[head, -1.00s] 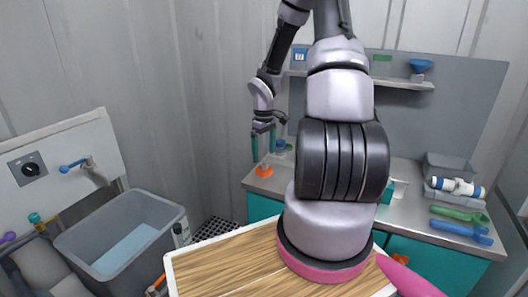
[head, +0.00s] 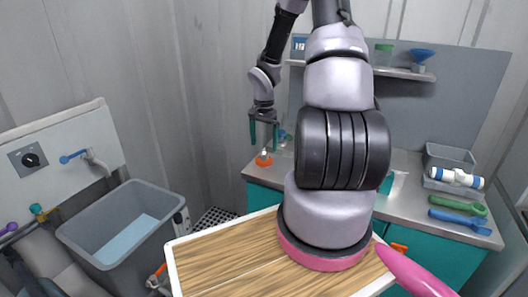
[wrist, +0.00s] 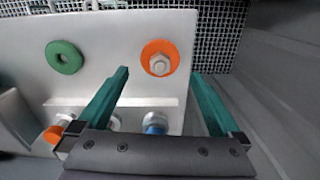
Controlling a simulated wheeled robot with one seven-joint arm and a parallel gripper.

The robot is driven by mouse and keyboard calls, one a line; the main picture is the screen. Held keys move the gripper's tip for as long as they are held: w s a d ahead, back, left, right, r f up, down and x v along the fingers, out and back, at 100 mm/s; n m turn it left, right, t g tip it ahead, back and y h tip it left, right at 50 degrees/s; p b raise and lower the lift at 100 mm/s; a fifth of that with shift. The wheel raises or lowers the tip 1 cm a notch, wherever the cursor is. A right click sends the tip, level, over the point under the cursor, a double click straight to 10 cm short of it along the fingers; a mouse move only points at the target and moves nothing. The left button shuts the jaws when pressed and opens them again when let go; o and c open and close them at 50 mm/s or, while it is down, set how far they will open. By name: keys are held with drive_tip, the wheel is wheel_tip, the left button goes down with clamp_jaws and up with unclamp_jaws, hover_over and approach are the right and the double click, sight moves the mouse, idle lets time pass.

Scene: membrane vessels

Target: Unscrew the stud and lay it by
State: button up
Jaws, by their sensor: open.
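A pale hex-headed stud (wrist: 159,65) sits in an orange ring on a light grey plate (wrist: 110,85) in the wrist view. My gripper (wrist: 165,85) is open and empty. Its two green fingers are spread wide, with the stud between and beyond their tips. In the head view my gripper (head: 263,134) hangs fingers down over the left end of the bench. An orange disc with a pale tip (head: 263,158) stands just below the fingers, apart from them. It looks like the same stud and ring.
A green ring (wrist: 64,57) is on the plate left of the stud. An orange-capped fitting and a blue one (wrist: 155,122) are near my fingers' base. The steel bench (head: 410,200) holds a grey bin (head: 448,158) and pipes at right. A wooden-topped tray (head: 225,265) is in front.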

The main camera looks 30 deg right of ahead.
drive_tip(key=m, duration=0.4)
drive_tip(key=shift+m, duration=0.4)
drive_tip(key=m, duration=0.5)
drive_tip(key=shift+m, duration=0.4)
drive_tip(key=shift+a+f+m, duration=0.1)
drive_tip(key=shift+f+m, duration=0.2)
drive_tip(key=shift+f, duration=1.85)
clamp_jaws()
drive_tip(key=shift+r, duration=0.15)
drive_tip(key=shift+r, duration=3.4)
